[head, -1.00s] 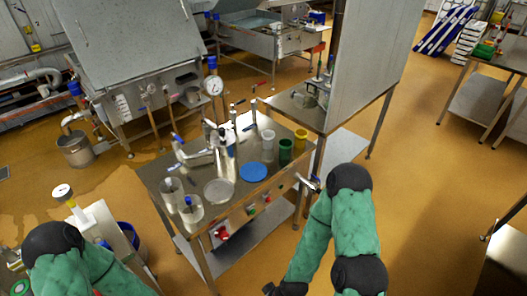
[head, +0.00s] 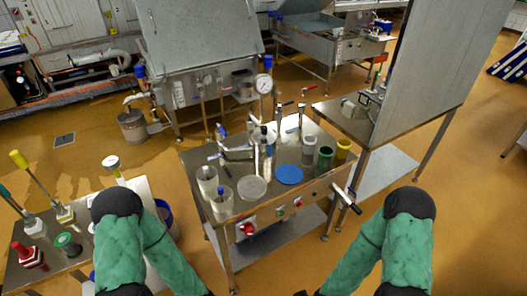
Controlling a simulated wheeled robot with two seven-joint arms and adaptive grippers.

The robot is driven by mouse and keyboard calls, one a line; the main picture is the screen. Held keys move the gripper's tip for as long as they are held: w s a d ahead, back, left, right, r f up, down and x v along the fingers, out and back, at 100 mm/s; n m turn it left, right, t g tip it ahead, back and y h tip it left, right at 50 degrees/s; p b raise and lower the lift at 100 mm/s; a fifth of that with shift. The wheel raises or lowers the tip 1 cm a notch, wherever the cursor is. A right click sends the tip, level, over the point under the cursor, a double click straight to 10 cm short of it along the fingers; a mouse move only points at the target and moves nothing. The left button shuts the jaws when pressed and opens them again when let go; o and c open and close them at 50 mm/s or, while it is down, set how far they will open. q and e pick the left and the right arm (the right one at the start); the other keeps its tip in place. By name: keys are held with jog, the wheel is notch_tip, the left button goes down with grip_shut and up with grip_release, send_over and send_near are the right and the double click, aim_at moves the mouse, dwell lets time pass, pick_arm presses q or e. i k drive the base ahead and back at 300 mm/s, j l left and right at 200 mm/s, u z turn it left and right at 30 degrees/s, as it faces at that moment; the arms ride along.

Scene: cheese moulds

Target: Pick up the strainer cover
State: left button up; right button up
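A flat blue disc (head: 289,174) lies on the metal press table (head: 272,203) in the middle of the view. A pale grey round piece (head: 252,187) sits just left of it. I cannot tell for sure which of these is the strainer cover. Both of my arms come in at the bottom, left and right of the table. Their lower ends run out of the frame, so neither gripper shows.
Clear cylinders (head: 207,185) stand at the table's left, and a green mould (head: 325,158) and a yellow one (head: 342,152) at its right. A handle (head: 345,199) juts from the table's front right. A press with a gauge (head: 264,84) rises behind. Floor in front is clear.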

aim_at(264, 137)
jog(key=i+l, duration=0.3)
jog(key=i+l+u, duration=0.1)
jog(key=i+l, duration=0.15)
jog(key=l, duration=0.2)
jog(key=i+l, duration=0.3)
jog(key=l, duration=0.15)
